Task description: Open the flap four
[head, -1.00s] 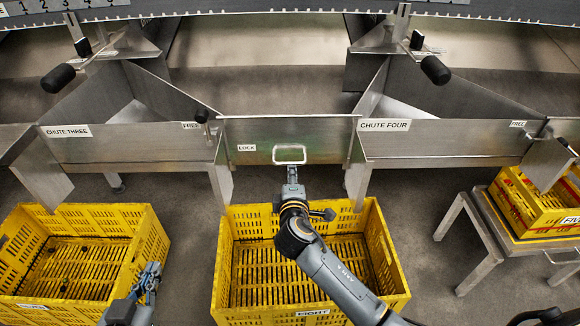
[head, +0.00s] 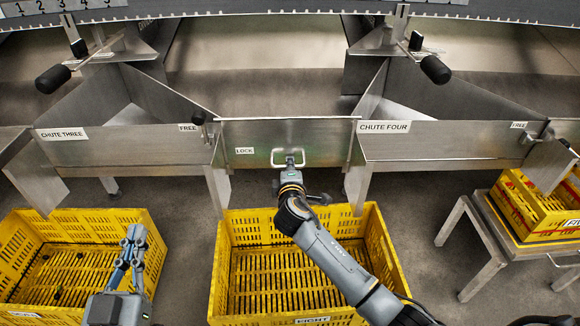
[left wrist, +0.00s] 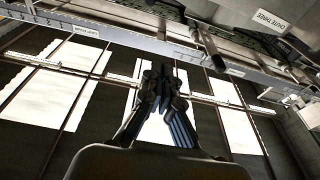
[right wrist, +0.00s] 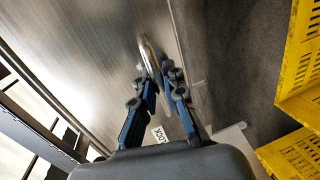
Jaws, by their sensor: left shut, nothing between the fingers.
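A steel panel (head: 325,131) with a LOCK label and a pale loop handle (head: 274,157) stands upright directly left of the CHUTE FOUR panel (head: 440,140). My right gripper (head: 289,162) is at this handle. In the right wrist view its fingers (right wrist: 162,72) lie on either side of the handle (right wrist: 149,52), with a small gap between the tips. Whether they clamp it cannot be told. My left gripper (head: 133,236) is shut and empty above the left yellow crate, and it also shows shut in the left wrist view (left wrist: 160,73).
Yellow crate EIGHT (head: 225,270) stands below the panel, under my right arm. Another yellow crate (head: 152,255) stands at the left. A third crate (head: 540,236) sits on a steel stand (head: 490,270) at the right. Black-knobbed levers (head: 434,69) project above the chutes.

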